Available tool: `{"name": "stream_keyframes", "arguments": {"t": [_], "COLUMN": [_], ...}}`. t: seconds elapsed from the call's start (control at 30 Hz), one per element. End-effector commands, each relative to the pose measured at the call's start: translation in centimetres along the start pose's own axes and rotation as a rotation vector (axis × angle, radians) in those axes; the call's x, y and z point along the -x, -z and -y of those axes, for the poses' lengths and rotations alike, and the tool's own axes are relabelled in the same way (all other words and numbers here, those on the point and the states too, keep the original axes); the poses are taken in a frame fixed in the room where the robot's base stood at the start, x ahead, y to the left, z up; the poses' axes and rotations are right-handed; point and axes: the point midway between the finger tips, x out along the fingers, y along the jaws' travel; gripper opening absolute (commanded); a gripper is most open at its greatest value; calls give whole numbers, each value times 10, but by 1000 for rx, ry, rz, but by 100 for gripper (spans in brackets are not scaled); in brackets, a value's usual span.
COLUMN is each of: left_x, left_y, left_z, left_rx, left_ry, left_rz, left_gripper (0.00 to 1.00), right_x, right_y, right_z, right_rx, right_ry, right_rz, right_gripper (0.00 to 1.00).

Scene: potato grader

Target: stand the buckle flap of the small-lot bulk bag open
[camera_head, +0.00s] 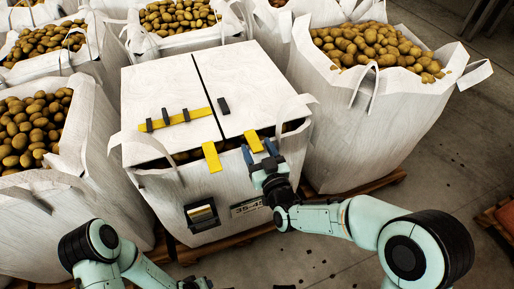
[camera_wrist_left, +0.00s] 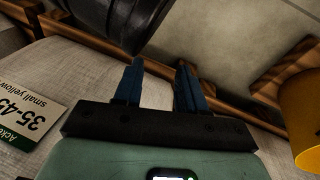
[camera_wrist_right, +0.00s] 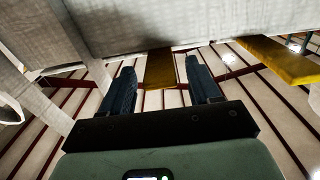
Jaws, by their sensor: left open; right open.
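The small-lot bulk bag (camera_head: 150,202) stands in the middle of the head view. Two pale flap panels lie flat across its top, with a dark gap between them. The left panel (camera_head: 150,87) carries a yellow strap (camera_head: 178,120) with black pieces; the right panel (camera_head: 240,80) has one small black piece (camera_head: 223,105). Two yellow tabs hang at the front edge, a left one (camera_head: 212,157) and a right one (camera_head: 253,141). My right gripper (camera_head: 262,150) is open at the right tab, which shows between its fingers in the right wrist view (camera_wrist_right: 160,68). My left gripper (camera_wrist_left: 160,87) is open and empty, low in front.
Other potato-filled bulk bags crowd around, including a large one (camera_head: 335,130) at the right. Free concrete floor (camera_head: 445,150) lies right.

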Motion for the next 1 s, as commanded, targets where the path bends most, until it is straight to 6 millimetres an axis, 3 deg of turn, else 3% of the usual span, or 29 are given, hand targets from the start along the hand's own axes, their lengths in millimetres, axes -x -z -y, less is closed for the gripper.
{"name": "stream_keyframes", "arguments": {"t": [0.4, 0.57, 0.6, 0.77, 1.0], "left_x": [-1, -1, -1, 0, 11], "left_y": [-2, -2, -2, -1, 11], "left_z": [2, 2, 2, 0, -10], "left_rx": [2, 2, 2, 1, -9], "left_ry": [3, 3, 3, 1, -17], "left_rz": [6, 6, 6, 3, -35], "left_gripper": [40, 40, 40, 40, 40], "right_x": [-8, -8, -8, -8, -8], "right_y": [0, 0, 0, 6, 62], "right_z": [0, 0, 0, -1, -12], "right_rx": [0, 0, 0, -21, -248], "right_ry": [0, 0, 0, -1, -3], "right_rz": [1, 1, 1, -1, -5], "right_gripper": [58, 6, 0, 0, 0]}}
